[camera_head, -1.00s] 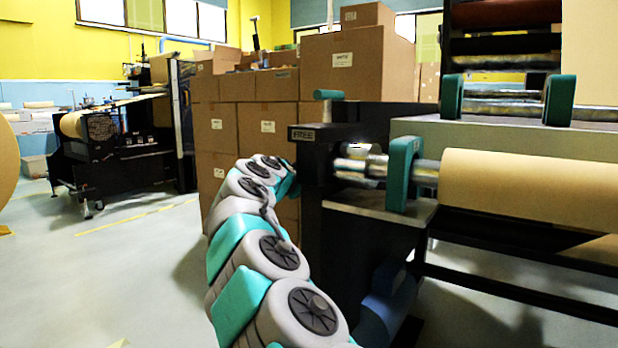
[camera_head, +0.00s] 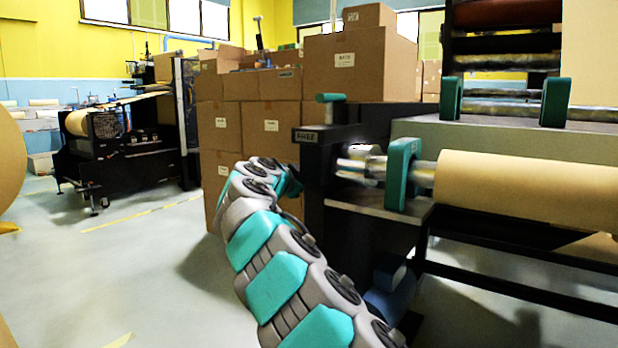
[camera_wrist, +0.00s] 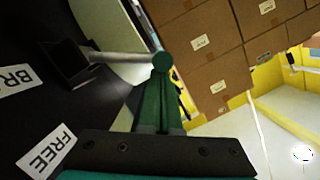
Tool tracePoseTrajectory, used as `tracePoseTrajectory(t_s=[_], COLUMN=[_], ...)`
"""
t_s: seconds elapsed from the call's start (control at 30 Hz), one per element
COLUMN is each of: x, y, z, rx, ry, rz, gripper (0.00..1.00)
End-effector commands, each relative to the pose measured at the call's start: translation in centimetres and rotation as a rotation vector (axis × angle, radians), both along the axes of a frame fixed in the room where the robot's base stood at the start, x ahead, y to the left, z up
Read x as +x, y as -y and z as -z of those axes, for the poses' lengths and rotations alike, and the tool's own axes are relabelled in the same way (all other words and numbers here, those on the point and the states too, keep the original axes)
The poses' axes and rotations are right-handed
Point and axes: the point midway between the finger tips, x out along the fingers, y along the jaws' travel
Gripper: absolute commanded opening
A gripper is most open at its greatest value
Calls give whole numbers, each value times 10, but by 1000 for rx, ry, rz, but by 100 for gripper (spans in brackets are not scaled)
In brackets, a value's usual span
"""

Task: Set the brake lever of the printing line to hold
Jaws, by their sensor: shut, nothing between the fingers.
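The brake lever (camera_head: 330,98) has a teal crossbar handle and stands up from a black housing on the printing line. In the wrist view the lever's grey rod (camera_wrist: 118,57) comes out of a dark slot and ends in a round green handle end (camera_wrist: 161,63). My gripper (camera_wrist: 160,84) is shut and empty, its green fingers pointing at the handle end; I cannot tell whether they touch it. In the head view my gripper (camera_head: 293,183) is beside the housing's left side, partly hidden.
A kraft roll (camera_head: 530,190) on a shaft lies right of the housing. Stacked cardboard boxes (camera_head: 250,130) stand behind my arm. A second black machine (camera_head: 120,150) is at the back left. The floor on the left is open.

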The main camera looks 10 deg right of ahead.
Motion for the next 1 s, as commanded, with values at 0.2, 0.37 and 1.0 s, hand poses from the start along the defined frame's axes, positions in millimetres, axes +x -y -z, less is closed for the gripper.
tracePoseTrajectory(t_s=[0.2,0.37,1.0], x=[14,20,33], y=[-7,-10,-23], z=[10,17,66], rx=[-67,-125,-503], ry=[-76,-134,-507], rz=[-7,-6,-6], gripper=[0,0,0])
